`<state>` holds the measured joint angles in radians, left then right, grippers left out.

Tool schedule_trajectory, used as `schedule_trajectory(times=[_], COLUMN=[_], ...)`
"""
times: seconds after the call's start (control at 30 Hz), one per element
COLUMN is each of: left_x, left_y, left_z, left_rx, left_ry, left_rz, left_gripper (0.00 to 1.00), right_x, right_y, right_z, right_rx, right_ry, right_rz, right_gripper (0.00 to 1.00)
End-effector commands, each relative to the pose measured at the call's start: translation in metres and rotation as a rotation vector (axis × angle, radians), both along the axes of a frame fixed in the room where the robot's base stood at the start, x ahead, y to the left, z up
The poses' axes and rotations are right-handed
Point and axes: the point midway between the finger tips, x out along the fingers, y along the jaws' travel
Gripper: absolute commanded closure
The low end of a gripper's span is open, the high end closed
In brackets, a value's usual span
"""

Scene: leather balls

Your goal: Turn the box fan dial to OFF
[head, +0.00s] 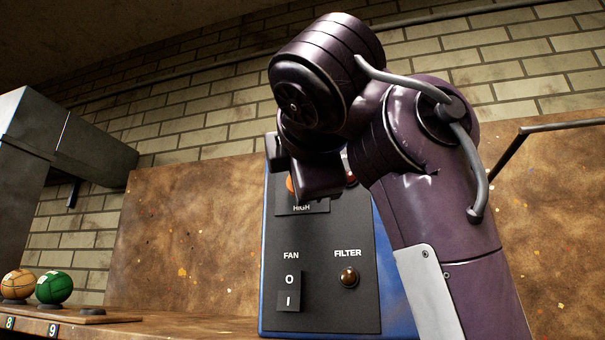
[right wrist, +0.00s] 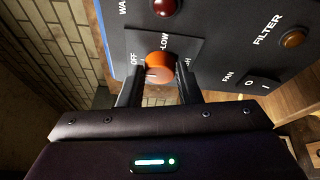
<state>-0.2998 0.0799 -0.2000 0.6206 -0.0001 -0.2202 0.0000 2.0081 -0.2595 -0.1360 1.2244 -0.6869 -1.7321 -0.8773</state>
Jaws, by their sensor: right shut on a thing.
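The box fan's dial is an orange knob (right wrist: 159,67) on a dark plate in the right wrist view. The labels OFF, LOW and HIGH are around it, with HIGH partly hidden by a finger. My right gripper (right wrist: 160,78) is shut on the dial, one black finger on each side. I cannot tell clearly which label the dial points to. In the head view my right arm covers most of the upper control panel (head: 330,285), and only an orange sliver of the dial shows. My left gripper is not in view.
A red light (right wrist: 164,7) is near the dial. An orange ball (head: 18,285) and a green ball (head: 54,287) sit at left on the bench. A grey metal housing (head: 75,145) stands above them.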

Motion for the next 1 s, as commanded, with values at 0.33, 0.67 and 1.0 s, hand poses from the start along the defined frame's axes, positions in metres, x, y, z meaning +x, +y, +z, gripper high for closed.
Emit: schedule_trajectory(times=[0.33, 0.67, 1.0], left_x=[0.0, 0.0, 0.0], left_y=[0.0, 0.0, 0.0], left_z=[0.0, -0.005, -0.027], left_rx=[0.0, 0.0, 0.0], left_ry=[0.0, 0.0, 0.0], left_rz=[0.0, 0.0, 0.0], left_gripper=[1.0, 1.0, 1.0], right_x=[0.0, -0.008, -0.063], right_y=[0.001, 0.001, -0.003], right_z=[-0.001, -0.001, -0.002], right_rx=[-0.003, -0.001, -0.002], right_ry=[0.001, -0.003, -0.003], right_rz=[0.0, 0.002, 0.002], right_gripper=[0.48, 0.48, 0.48])
